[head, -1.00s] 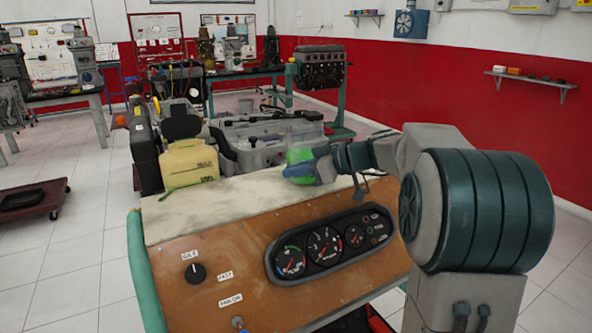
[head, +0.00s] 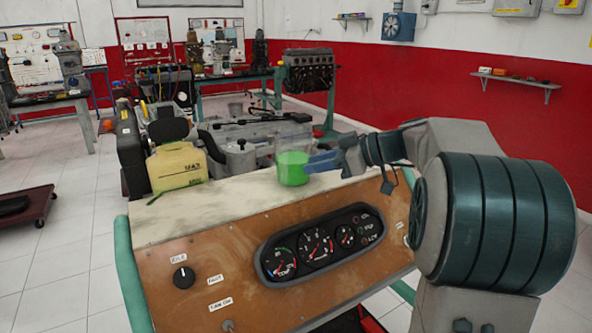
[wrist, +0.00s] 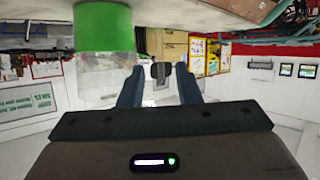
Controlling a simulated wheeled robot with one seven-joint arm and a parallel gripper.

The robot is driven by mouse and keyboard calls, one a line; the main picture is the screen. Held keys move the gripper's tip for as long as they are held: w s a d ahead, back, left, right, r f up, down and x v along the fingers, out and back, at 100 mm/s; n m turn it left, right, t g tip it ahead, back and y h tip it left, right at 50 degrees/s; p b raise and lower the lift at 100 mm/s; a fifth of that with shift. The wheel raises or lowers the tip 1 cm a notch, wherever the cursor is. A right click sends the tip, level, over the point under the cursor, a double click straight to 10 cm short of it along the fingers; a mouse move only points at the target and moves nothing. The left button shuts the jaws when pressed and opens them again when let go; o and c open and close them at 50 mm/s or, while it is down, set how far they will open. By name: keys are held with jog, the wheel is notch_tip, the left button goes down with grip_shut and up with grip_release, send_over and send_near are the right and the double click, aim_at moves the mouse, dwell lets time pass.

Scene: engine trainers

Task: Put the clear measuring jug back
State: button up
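The clear measuring jug (head: 293,167) holds green liquid and stands upright on the pale top of the engine trainer (head: 240,192), near its back edge. My gripper (head: 316,162) is just right of the jug in the head view, at about its height. In the wrist view, which looks upside down, the jug (wrist: 106,60) is on the left, partly behind the left finger. My gripper (wrist: 158,88) is open there, with a gap between its fingers and no jug in it. Whether a finger touches the jug cannot be told.
A yellowish container (head: 178,166) with a black top stands left of the jug. The engine (head: 250,140) lies behind the top. The gauge panel (head: 322,243) faces front. The pale top between container and jug is clear.

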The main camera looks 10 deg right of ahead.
jog(key=s+a+f+m+g+h, duration=0.2)
jog(key=s+f+m+h, duration=0.3)
jog(key=s+f, duration=0.5)
jog(key=s+a+f+m+g+h, duration=0.2)
jog(key=s+f+m+h, duration=0.4)
jog(key=s+f, duration=0.4)
jog(key=s+m+g, duration=0.1)
jog(key=s, duration=0.5)
jog(key=shift+s+a+f, duration=0.25)
jog(key=shift+a+f, duration=0.05)
jog(key=shift+a, duration=0.1)
